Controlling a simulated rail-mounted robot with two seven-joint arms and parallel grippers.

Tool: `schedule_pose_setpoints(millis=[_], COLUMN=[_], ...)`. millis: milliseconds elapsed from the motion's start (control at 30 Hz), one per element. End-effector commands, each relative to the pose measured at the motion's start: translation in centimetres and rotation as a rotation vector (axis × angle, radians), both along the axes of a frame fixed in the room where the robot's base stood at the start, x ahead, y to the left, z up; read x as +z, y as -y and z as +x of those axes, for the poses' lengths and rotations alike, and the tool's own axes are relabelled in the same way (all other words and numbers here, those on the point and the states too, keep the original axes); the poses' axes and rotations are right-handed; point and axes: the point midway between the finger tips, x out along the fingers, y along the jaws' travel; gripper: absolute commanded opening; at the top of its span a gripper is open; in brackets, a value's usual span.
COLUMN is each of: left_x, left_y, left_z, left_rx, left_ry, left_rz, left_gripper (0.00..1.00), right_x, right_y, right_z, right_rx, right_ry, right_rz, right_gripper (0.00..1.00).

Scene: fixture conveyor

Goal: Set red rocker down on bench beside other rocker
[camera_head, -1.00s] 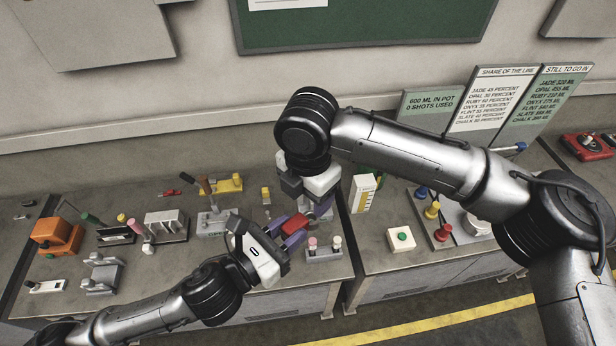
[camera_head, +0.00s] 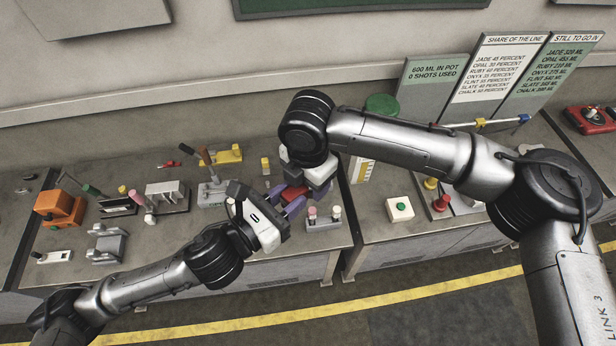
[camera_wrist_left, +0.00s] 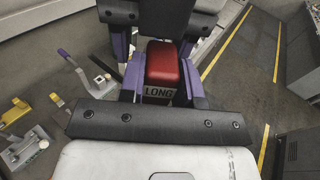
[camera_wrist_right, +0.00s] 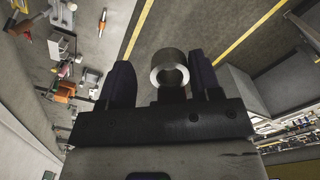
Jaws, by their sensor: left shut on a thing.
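The red rocker (camera_head: 293,193) is held above the front of the bench (camera_head: 240,258). In the left wrist view, the red rocker (camera_wrist_left: 163,68) has a dark label reading LONG. My left gripper (camera_head: 287,207) is shut on it, with purple fingers (camera_wrist_left: 163,88) at its sides. My right gripper (camera_head: 316,190) is close by at the rocker's far side. In the right wrist view, its fingers (camera_wrist_right: 163,80) are apart, with a grey metal ring (camera_wrist_right: 169,70) between them and gaps visible. Whether they touch the rocker is unclear. I cannot clearly pick out the other rocker.
A grey block with pink and white knobs (camera_head: 323,217) stands at the bench's front right. A grey fixture (camera_head: 107,243), an orange box (camera_head: 58,208) and a slotted grey block (camera_head: 167,196) stand to the left. A white button box (camera_head: 400,209) is on the right bench.

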Motion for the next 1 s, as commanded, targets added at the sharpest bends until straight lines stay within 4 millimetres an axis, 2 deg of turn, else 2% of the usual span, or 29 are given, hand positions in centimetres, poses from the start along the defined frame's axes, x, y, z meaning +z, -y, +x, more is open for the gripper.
schedule_pose_setpoints(millis=[67,400,467,500,567,800,1000], left_x=[0.03,0.05,0.06,0.06,0.05,0.01,0.00], left_y=[0.03,0.30,0.36,0.41,0.43,0.32,0.15], left_z=[-0.04,-0.30,-0.36,-0.40,-0.42,-0.30,-0.18], left_rx=[-0.002,-0.012,-0.015,-0.015,-0.016,-0.012,-0.006], left_ry=[0.001,-0.001,-0.001,-0.002,-0.003,-0.003,-0.001], left_rz=[-0.001,-0.006,-0.008,-0.009,-0.010,-0.007,-0.003], left_gripper=[0.00,0.00,0.00,0.33,0.39,0.61,0.61], right_x=[0.02,0.11,0.13,0.16,0.18,0.17,0.11], right_y=[-0.02,-0.17,-0.22,-0.24,-0.27,-0.25,-0.14], right_z=[0.00,0.04,0.04,0.05,0.03,-0.01,0.00], right_rx=[0.000,0.001,0.002,0.002,0.002,0.002,0.001], right_ry=[0.001,0.004,0.005,0.005,0.005,0.003,0.002], right_rz=[0.001,0.006,0.006,0.008,0.009,0.008,0.004], right_gripper=[0.49,0.16,0.14,0.14,0.10,0.10,0.10])
